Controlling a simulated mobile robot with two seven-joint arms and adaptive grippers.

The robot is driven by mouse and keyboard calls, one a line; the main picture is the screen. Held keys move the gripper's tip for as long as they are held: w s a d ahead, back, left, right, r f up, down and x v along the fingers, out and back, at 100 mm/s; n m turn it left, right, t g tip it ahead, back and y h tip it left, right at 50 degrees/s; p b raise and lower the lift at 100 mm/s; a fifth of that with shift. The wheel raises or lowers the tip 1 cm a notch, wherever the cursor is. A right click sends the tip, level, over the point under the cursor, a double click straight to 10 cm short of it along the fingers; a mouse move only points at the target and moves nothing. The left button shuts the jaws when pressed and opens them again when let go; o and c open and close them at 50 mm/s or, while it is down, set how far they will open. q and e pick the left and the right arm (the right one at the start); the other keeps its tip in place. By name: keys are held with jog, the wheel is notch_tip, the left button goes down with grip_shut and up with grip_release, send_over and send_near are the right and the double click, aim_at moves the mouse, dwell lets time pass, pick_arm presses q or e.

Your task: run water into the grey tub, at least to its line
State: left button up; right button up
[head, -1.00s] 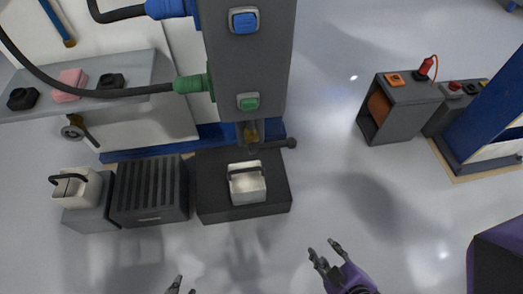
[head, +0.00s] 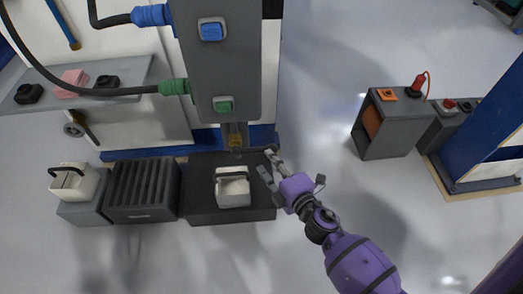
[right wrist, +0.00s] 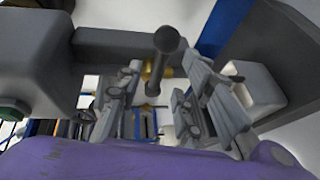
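A light grey tub (head: 233,190) with a dark handle stands upright on a black block (head: 200,207), below a brass spout (head: 234,136). No line on it and no water can be made out. A dark lever with a round knob (right wrist: 166,40) shows in the right wrist view, between the open fingers of my right gripper (right wrist: 165,100). In the head view my right gripper (head: 268,164) is just right of the spout, above the tub's right side, and its fingers partly hide the lever. My left gripper is not in view.
A similar pale tub (head: 73,182) stands at the left, beside a ribbed dark box (head: 142,190). A grey column with a blue button (head: 211,31) and a green button (head: 223,105) rises above the spout. The floor at right is clear up to a grey cabinet (head: 398,140).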

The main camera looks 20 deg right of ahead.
aim_at(262, 152)
jog(key=b+x, duration=0.1)
jog(key=x, duration=0.6)
jog(key=shift+w, duration=0.1)
jog(key=shift+c, duration=0.6)
grip_shut()
jog(key=shift+f, duration=0.1)
